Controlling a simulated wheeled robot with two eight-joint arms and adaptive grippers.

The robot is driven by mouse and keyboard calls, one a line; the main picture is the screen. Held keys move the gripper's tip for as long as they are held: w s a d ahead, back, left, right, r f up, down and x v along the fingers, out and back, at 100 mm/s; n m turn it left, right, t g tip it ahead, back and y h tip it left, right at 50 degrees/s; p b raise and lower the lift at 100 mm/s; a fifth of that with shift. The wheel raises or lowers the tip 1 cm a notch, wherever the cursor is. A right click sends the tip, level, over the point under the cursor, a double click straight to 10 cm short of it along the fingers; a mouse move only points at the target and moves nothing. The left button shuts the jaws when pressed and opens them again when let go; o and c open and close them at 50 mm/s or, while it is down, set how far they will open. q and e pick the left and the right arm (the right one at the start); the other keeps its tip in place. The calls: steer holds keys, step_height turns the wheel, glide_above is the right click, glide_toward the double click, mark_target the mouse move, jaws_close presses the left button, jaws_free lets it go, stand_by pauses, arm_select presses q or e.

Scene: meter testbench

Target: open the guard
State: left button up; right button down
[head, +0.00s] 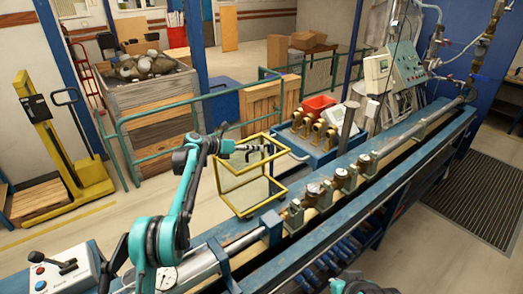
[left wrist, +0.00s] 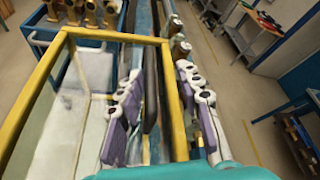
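The guard (head: 264,204) is a yellow frame with clear panels, standing by the blue bench rail in the middle of the head view. Its yellow bars (left wrist: 38,78) fill the left and middle of the left wrist view. My left gripper (head: 262,152) is at the guard's upper part. In the left wrist view my left gripper (left wrist: 160,100) has its purple-padded fingers apart, with a yellow bar of the guard running between them, closer to the right finger. Whether a finger touches the bar I cannot tell. My right gripper is not in view; only a bit of teal arm shows at the bottom.
Brass meters (head: 341,178) sit along the blue bench (head: 420,140) right of the guard. A blue cart (head: 309,149) with brass parts and a red bin (head: 319,104) stands behind it. Green railing (head: 150,117) and a crate (head: 160,100) are at the back left.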

arm_select(q)
steer(key=v, duration=0.7)
steer(key=shift+s+a, duration=0.25)
steer(key=shift+a, duration=0.1)
steer(key=shift+r, duration=0.1)
steer(key=shift+s+d+m, duration=0.1)
steer(key=shift+s+m, duration=0.2)
steer(key=s+f+m+y+b, duration=0.3)
steer(key=s+m+y+b, duration=0.35)
steer(key=s+m, duration=1.1)
steer(key=s+a+f+m+y+b, duration=0.2)
steer(key=s+f, duration=0.4)
steer(key=s, duration=0.4)
steer(key=s+a+f+m+y+b, duration=0.1)
steer(key=s+f+m, duration=0.4)
steer(key=s, duration=0.5)
steer(key=s+a+f+m+t+y+b, duration=0.1)
steer(key=s+a+f+m+y+b, duration=0.1)
steer(key=s+a+f+m+b, duration=0.2)
steer(key=s+f, duration=0.3)
steer(key=s, duration=0.3)
steer(key=shift+y, duration=0.35)
steer(key=shift+s+d, duration=0.1)
steer(key=shift+s, duration=0.05)
